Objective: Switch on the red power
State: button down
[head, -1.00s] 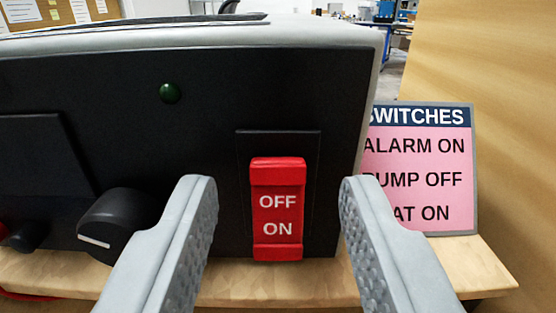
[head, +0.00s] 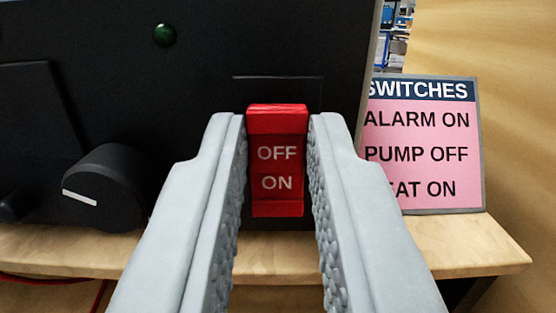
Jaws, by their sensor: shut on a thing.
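The red power switch (head: 277,160) is on the black front panel of the analyser, right of the panel's middle. It is a red block marked OFF above and ON below, with a raised ledge at its top and its bottom. My gripper (head: 278,135) is shut on the red switch, with one grey ribbed finger against its left side and the other against its right side. The green lamp (head: 164,35) at the upper left of the panel looks dark. The fingers hide the panel on both sides of the switch.
A black knob (head: 108,188) with a white mark stands out left of my gripper. A pink SWITCHES sign (head: 425,150) stands at the right, partly hidden by my right finger. The wooden bench top (head: 480,248) runs below. A red cable (head: 40,281) lies at the lower left.

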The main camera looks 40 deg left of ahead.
jog(key=shift+f+t+y, duration=0.15)
jog(key=shift+t+y, duration=0.15)
jog(key=shift+t, duration=0.1)
jog(key=c, duration=1.3)
grip_release()
jog(key=r+v, duration=0.1)
jog(key=v, duration=0.8)
jog(key=r+v, duration=0.1)
jog(key=v, duration=0.4)
jog(key=shift+s+d+r, duration=0.3)
jog(key=shift+s+d, duration=0.1)
jog(key=shift+s, duration=0.15)
